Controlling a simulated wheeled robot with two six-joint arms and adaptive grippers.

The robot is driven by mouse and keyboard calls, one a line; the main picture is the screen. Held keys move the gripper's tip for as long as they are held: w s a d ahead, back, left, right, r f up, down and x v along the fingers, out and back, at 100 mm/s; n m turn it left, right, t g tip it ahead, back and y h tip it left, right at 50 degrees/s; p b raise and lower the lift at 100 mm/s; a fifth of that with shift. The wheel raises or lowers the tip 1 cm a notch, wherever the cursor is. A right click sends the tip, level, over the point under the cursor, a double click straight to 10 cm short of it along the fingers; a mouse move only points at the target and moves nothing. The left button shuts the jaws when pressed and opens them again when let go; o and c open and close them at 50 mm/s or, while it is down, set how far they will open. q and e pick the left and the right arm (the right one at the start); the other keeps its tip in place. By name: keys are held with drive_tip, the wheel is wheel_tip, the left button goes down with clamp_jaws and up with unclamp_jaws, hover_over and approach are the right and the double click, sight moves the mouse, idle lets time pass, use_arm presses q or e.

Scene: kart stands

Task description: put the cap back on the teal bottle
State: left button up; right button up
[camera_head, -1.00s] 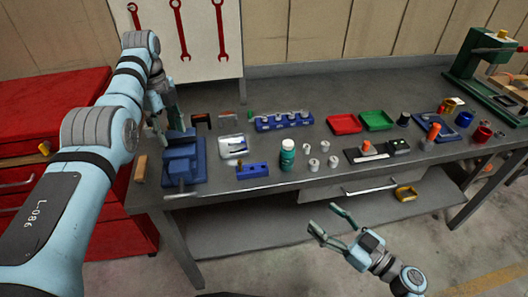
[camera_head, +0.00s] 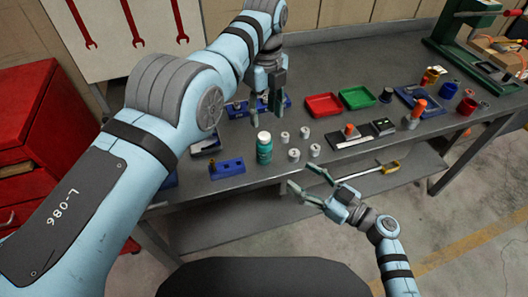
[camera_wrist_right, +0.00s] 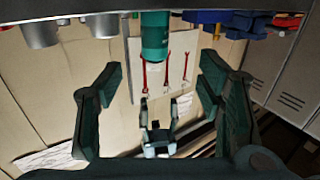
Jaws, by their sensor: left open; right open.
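The teal bottle (camera_head: 264,152) stands upright near the front edge of the bench. Its top is white; I cannot tell whether that is a cap or a bare neck. In the right wrist view the bottle (camera_wrist_right: 155,32) appears upside down, beyond my open fingers and between them. I cannot pick out a separate cap with certainty. My left gripper (camera_head: 266,112) is open and empty, close above and behind the bottle. It also shows in the right wrist view (camera_wrist_right: 158,104). My right gripper (camera_head: 302,179) is open and empty, in front of the bench edge, right of the bottle.
Several pale grey cylinders (camera_head: 294,155) stand right of the bottle. A red tray (camera_head: 323,105) and a green tray (camera_head: 358,97) lie behind to the right. A blue rack (camera_head: 238,110) is partly hidden by my left arm.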

sight(270, 154)
use_arm(q)
drive_tip(key=shift+w+f, duration=0.3)
drive_tip(key=shift+w, duration=0.25)
drive_tip(key=shift+w+f, duration=0.3)
drive_tip(key=shift+w, duration=0.2)
use_arm(e)
drive_tip(key=w+a, duration=0.2)
drive_tip(key=w, duration=0.1)
drive_tip(key=w+a, duration=0.1)
drive_tip(key=w, duration=0.1)
drive_tip(key=shift+a+f, duration=0.35)
drive_tip(key=shift+f, duration=0.05)
use_arm(q)
drive_tip(key=shift+s+r, duration=0.2)
drive_tip(key=shift+s, duration=0.2)
use_arm(e)
drive_tip(key=x, duration=0.7)
drive_tip(key=shift+a+r, duration=0.1)
drive_tip(key=shift+a, duration=0.35)
use_arm(q)
drive_tip(key=shift+w+a, duration=0.1)
drive_tip(key=shift+w, duration=0.05)
use_arm(e)
drive_tip(key=shift+w+a, duration=0.2)
drive_tip(key=shift+w, duration=0.15)
drive_tip(key=shift+s, duration=0.1)
